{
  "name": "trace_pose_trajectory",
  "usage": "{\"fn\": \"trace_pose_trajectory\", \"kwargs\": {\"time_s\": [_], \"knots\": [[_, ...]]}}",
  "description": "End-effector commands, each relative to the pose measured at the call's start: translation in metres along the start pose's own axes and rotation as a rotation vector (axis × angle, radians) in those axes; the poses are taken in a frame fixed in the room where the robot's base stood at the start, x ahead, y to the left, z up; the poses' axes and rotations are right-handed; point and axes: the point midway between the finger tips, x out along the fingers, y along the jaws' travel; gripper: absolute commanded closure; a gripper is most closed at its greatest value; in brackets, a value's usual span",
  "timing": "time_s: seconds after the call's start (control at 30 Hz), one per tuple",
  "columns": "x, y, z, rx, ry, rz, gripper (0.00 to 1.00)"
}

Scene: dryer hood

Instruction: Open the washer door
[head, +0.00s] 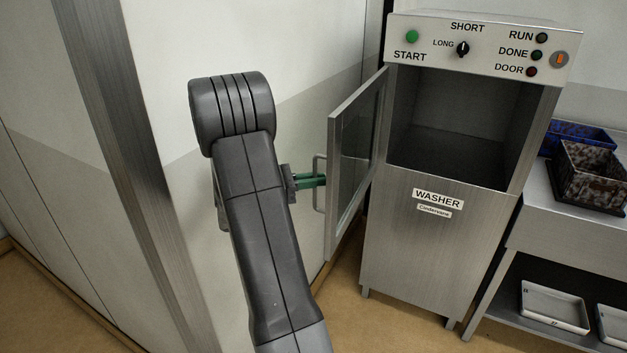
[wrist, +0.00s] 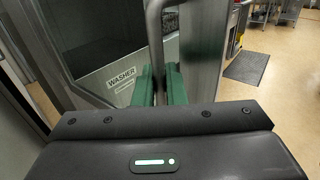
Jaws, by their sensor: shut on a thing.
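The washer (head: 420,260) is a steel cabinet with a control panel on top and a dark empty chamber. Its door (head: 354,150) is hinged on the left side of the opening and stands swung wide open, with a window in it. My gripper (head: 318,181) has green fingers and is shut on the door's handle (head: 317,205), a vertical bar on the door's outer side. In the wrist view the handle (wrist: 154,40) runs down between the green fingers (wrist: 160,85). The washer label (wrist: 122,75) shows behind them.
A wall (head: 270,50) stands close to the left of the door and my arm. A steel table (head: 560,220) to the right of the washer holds dark baskets (head: 592,172), with pale trays (head: 553,307) on its lower shelf. A floor mat (wrist: 247,67) lies in the wrist view.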

Motion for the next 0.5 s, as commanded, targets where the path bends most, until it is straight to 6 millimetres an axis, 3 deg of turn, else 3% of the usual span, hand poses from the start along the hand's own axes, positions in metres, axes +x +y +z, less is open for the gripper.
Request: {"fn": "trace_pose_trajectory", "kwargs": {"time_s": [0.27, 0.3, 0.37, 0.5], "knots": [[0.0003, 0.0003, 0.0008, 0.002, 0.000, -0.001, 1.00], [0.0003, 0.0003, 0.0008, 0.002, 0.000, -0.001, 0.87], [0.0003, 0.0003, 0.0009, 0.002, 0.000, 0.000, 0.76], [0.0002, 0.0002, 0.0007, 0.002, 0.001, 0.000, 0.74]]}}
